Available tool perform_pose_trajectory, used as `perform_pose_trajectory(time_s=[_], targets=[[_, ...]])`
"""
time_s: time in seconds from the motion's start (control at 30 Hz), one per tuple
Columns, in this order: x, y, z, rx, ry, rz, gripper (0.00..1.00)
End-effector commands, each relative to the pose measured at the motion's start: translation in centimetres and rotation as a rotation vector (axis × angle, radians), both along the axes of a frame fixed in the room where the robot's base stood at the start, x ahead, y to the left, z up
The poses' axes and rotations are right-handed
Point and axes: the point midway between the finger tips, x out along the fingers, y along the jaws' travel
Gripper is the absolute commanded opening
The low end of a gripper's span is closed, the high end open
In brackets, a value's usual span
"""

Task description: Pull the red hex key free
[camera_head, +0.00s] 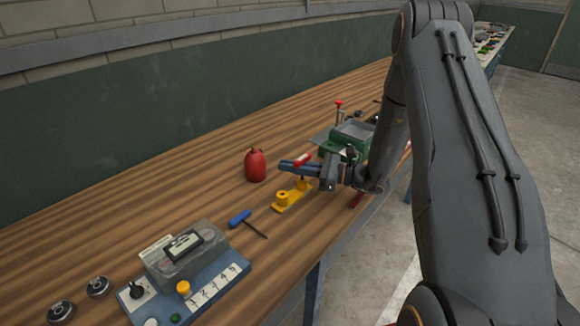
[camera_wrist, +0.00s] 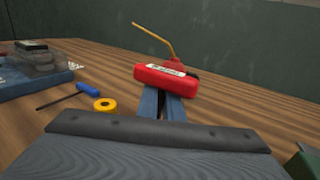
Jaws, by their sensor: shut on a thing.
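The red hex key (camera_head: 302,159) shows as a short red handle with a pale label, and it also shows in the wrist view (camera_wrist: 165,77). My gripper (camera_head: 292,166) is shut on this handle, with its blue fingers (camera_wrist: 161,100) close together below and behind it. The handle lies across the fingertips. I cannot make out the key's shaft. A yellow holder (camera_head: 281,207) with a round stub sits on the bench just under my gripper. The stub's ring top shows in the wrist view (camera_wrist: 104,104). Whether the key still sits in the holder is hidden.
A red can (camera_head: 255,166) stands behind the gripper. A blue-handled hex key (camera_head: 240,218) lies in front on the wooden bench (camera_head: 150,205). A blue numbered box (camera_head: 205,290) is near left. A green device (camera_head: 345,137) stands close on the right.

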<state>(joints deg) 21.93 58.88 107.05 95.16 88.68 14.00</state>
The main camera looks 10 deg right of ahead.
Motion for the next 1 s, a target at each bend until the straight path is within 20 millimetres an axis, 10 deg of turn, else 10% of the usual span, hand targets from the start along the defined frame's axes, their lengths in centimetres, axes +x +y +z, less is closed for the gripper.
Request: perform_pose_trajectory(time_s=[1.0], targets=[[0.0, 0.0, 2.4, 0.000, 0.000, 0.000, 0.00]])
